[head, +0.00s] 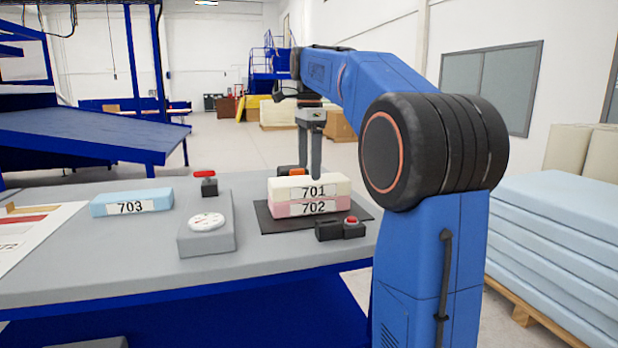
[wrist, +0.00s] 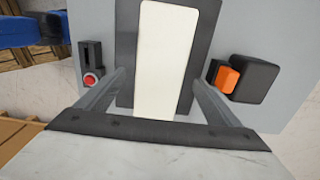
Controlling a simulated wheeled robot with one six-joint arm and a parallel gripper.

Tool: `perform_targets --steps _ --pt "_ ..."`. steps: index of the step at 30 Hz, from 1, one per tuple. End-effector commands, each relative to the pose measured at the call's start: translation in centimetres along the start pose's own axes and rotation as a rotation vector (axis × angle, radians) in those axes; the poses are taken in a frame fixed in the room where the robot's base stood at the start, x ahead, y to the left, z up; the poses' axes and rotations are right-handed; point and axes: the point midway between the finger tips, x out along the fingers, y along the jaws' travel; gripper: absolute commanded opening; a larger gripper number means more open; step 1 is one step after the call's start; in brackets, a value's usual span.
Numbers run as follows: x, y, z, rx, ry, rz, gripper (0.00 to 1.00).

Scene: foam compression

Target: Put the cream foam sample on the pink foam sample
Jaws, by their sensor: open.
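The cream foam sample (head: 331,187), labelled 701, lies flat on top of the pink foam sample (head: 312,208), labelled 702. Their edges look roughly lined up in the head view. The pink sample rests on a dark mat (head: 268,221). My gripper (head: 312,170) hangs above and behind the stack. In the wrist view the cream sample (wrist: 163,60) lies between the open fingers of my gripper (wrist: 160,85), with a gap on each side. The pink sample is hidden under it there.
A blue foam sample (head: 118,202) labelled 703 lies at the table's left. A red-button box (head: 351,227) stands at the mat's front, and an orange-and-black item (head: 291,170) behind the stack.

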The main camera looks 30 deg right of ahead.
Motion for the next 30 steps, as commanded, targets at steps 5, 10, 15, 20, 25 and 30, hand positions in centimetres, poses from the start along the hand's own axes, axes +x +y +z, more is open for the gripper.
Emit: perform_targets --steps 5,10,15,20,25,30 --pt "-3.4 -0.1 0.0 0.0 0.0 -0.002 0.86" --pt "-5.6 -0.1 0.0 0.0 0.0 -0.001 0.86" --pt "-6.6 -0.1 0.0 0.0 0.0 0.001 0.86" --pt "-6.8 0.0 0.0 0.0 0.0 0.001 0.86" --pt "-6.8 0.0 0.0 0.0 0.0 0.001 0.86" --pt "-6.8 0.0 0.0 0.0 0.0 0.001 0.86"
